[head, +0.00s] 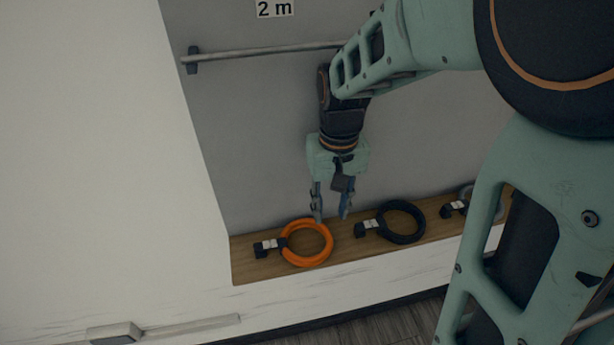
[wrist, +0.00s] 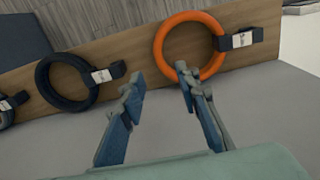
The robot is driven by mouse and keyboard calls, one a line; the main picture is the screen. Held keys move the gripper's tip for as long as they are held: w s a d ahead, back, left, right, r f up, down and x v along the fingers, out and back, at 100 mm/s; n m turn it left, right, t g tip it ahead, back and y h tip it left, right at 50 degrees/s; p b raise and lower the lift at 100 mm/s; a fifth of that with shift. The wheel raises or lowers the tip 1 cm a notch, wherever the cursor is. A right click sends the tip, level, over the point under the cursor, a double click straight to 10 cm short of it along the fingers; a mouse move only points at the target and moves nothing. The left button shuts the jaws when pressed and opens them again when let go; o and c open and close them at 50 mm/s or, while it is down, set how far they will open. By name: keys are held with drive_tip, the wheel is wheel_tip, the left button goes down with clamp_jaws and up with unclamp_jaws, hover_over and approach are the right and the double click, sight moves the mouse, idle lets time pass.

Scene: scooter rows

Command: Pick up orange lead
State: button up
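The orange lead (head: 308,258) is a coiled ring with a black plug and white tag at its left, lying on a wooden ledge (head: 345,249). In the wrist view the orange lead (wrist: 160,45) is at the top, its plug and tag to the right. My gripper (head: 332,219) is open and empty, with its fingertips near the upper right of the orange ring. In the wrist view my gripper (wrist: 158,78) has its fingers apart; the right fingertip overlaps the ring's lower edge in the picture. I cannot tell whether it touches.
A black lead (head: 421,222) lies to the right of the orange one, and a grey lead (head: 496,205) is further right, partly hidden by my arm. A grey wall with a metal rail (head: 262,53) and a "2 m" sign (head: 275,8) is behind. A white panel (head: 90,150) stands at left.

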sight(328, 234)
drive_tip(key=f, duration=0.7)
drive_tip(key=shift+s+f, duration=0.2)
drive_tip(key=shift+c, duration=0.7)
clamp_jaws()
